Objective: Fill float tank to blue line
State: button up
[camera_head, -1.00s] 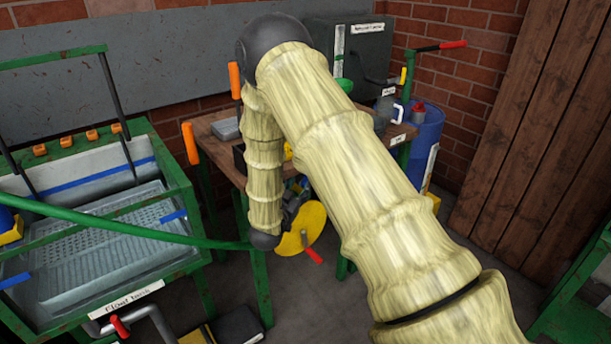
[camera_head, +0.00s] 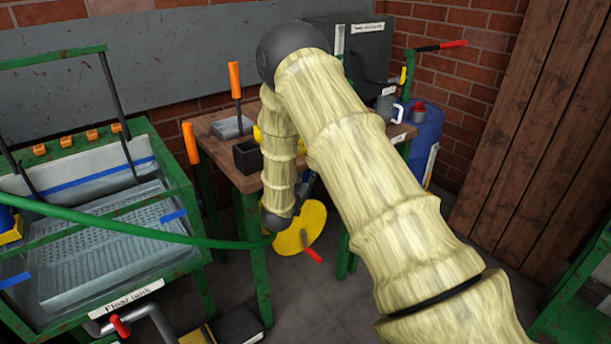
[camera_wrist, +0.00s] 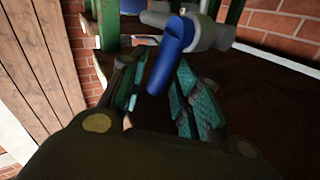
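The float tank (camera_head: 75,302) stands at the left in the head view, green-framed, with a label on its front. A blue line (camera_head: 95,180) runs along its inner wall. A perforated grey bed (camera_head: 110,245) shows inside; I cannot make out a water surface. A red-handled tap (camera_head: 119,326) sits on a grey pipe below the tank. Contact is unclear.
A green hose (camera_head: 120,226) crosses in front of the tank towards the wooden bench (camera_head: 215,150). A yellow disc (camera_head: 302,235) with a red grip is beside the bench leg. A blue drum (camera_head: 424,140) stands behind the bench at right. Bare floor lies at front centre.

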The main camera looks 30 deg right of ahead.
grip_shut()
jog(key=shift+f, duration=0.15)
jog(key=shift+a+f+n+t+h+b, duration=0.15)
jog(key=shift+a+n+t+h+b, duration=0.3)
jog(key=shift+b, duration=0.35)
jog(key=shift+a+n+t+h+b, duration=0.3)
jog(key=shift+n+t+h+b, duration=0.35)
jog(key=shift+n+h+b, duration=0.1)
jog(key=shift+o, duration=2.1)
grip_release()
